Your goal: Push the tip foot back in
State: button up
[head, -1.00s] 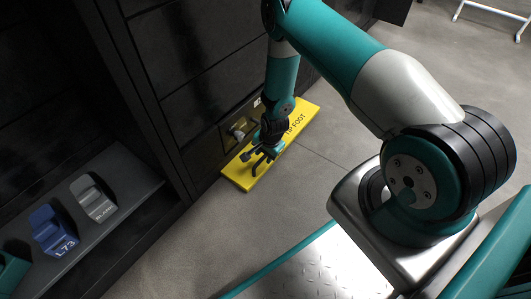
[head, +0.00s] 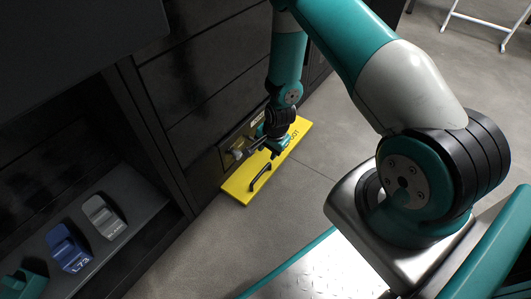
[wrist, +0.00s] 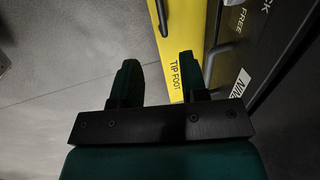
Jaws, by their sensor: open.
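The tip foot (head: 239,192) is a flat yellow board low over the floor, sticking out from the base of a dark cabinet. A black bar handle (head: 260,178) stands on its top.
The dark drawer cabinet (head: 190,85) rises right behind the board. A small panel with a pale knob (head: 237,153) is just above it. A shelf at lower left holds a blue block (head: 70,250) and a grey block (head: 103,217). The grey floor (head: 215,250) in front is clear.

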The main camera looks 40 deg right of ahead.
aim_at(265, 167)
jog(key=r, duration=0.2)
jog(key=shift+s+r+p, duration=0.25)
jog(key=shift+r+p, duration=0.1)
jog(key=shift+d, duration=0.1)
jog(key=w+f+b, duration=0.1)
jog(key=f+b, duration=0.3)
jog(key=f, duration=0.1)
jog(key=w+f+b, duration=0.1)
jog(key=f+b, duration=0.4)
jog(key=f, duration=0.1)
jog(key=w+d+f+b, duration=0.1)
jog(key=w+f+b, duration=0.1)
jog(key=f+b, duration=0.2)
notch_tip(265, 167, down, 2)
jog(key=shift+f, duration=0.1)
jog(key=shift+w, duration=0.1)
grip_shut()
